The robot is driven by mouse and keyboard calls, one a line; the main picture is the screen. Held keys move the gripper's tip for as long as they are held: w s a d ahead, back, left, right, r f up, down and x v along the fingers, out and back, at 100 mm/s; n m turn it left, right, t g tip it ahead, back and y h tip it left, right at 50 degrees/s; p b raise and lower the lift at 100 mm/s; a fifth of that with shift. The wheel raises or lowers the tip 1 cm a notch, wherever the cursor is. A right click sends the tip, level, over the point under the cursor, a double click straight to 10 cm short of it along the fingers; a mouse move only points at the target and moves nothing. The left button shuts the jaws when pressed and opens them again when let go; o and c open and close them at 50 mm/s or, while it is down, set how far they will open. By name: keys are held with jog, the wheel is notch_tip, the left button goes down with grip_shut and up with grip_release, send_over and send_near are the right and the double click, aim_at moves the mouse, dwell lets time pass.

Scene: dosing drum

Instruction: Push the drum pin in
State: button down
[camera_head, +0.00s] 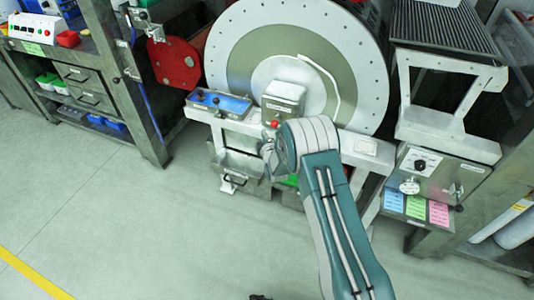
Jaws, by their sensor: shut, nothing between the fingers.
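The dosing drum (236,45) is a large upright disc with a white dotted rim, an olive ring and a pale centre. A grey metal box (284,98) stands before its lower middle. A small red knob (275,124) shows at the box's lower front; I cannot tell whether it is the drum pin. My gripper (267,150) is shut and empty, just below the red knob and partly hidden by my teal and white wrist. I cannot tell whether it touches anything, or how far in the pin sits.
A blue-topped panel (220,102) lies left of the box. A grey bin (240,166) hangs below. A red disc (174,64) stands at left. A control box (432,171) and coloured cards (415,206) are at right. The floor (150,220) at front left is clear.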

jog(key=d+v, duration=0.1)
jog(key=v, duration=0.8)
jog(key=shift+a+r, duration=0.1)
dwell(0.3)
